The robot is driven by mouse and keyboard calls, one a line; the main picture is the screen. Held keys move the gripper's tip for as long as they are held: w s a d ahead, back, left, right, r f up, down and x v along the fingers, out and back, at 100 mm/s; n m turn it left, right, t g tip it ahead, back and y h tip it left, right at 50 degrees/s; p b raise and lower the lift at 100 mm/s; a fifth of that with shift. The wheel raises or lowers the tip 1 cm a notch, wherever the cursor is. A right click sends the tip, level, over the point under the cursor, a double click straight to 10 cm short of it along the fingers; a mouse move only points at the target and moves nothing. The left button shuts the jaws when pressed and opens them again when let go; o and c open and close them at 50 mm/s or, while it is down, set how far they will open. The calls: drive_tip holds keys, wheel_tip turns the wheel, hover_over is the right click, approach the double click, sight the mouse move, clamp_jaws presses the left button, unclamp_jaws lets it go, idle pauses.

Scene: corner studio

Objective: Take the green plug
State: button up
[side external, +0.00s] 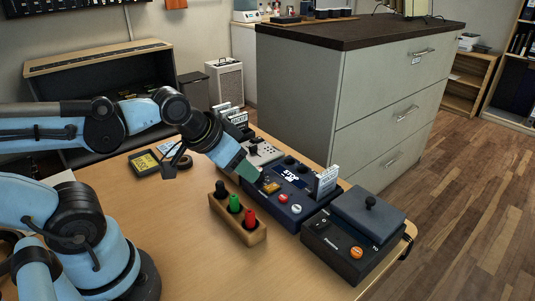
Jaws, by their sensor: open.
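The green plug (234,204) stands upright in the middle of a small wooden holder (232,232), between a black plug (221,190) and a red plug (250,217). My gripper (256,178) is at the end of the arm reaching in from the left. It points down and to the right, over the left part of the dark blue console, behind the holder in this view. It is open and apart from the green plug. The fingertips are small here, and their exact height above the console is hard to tell.
The dark blue console (310,205) has red and white buttons and an upright white card (327,180). A black box (345,243) with an orange button is at the right table edge. A black-and-yellow item (144,164) lies further left. The wooden table (180,225) is clear left of the holder.

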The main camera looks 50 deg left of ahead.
sight(234, 196)
drive_tip(key=shift+o, duration=0.9)
drive_tip(key=a+f+m+g, duration=0.1)
drive_tip(key=g, duration=0.1)
drive_tip(key=f+m+g, duration=0.1)
drive_tip(key=g, duration=0.1)
drive_tip(key=a+f+m+g, duration=0.1)
drive_tip(key=g, duration=0.2)
drive_tip(key=shift+s+a+f, duration=0.25)
drive_tip(key=shift+a+f, duration=0.05)
drive_tip(key=shift+f, duration=0.05)
drive_tip(key=shift+s+d+f, duration=0.1)
drive_tip(key=shift+f, duration=1.45)
drive_tip(key=shift+s+d+f, duration=0.1)
drive_tip(key=shift+f, duration=1.45)
clamp_jaws()
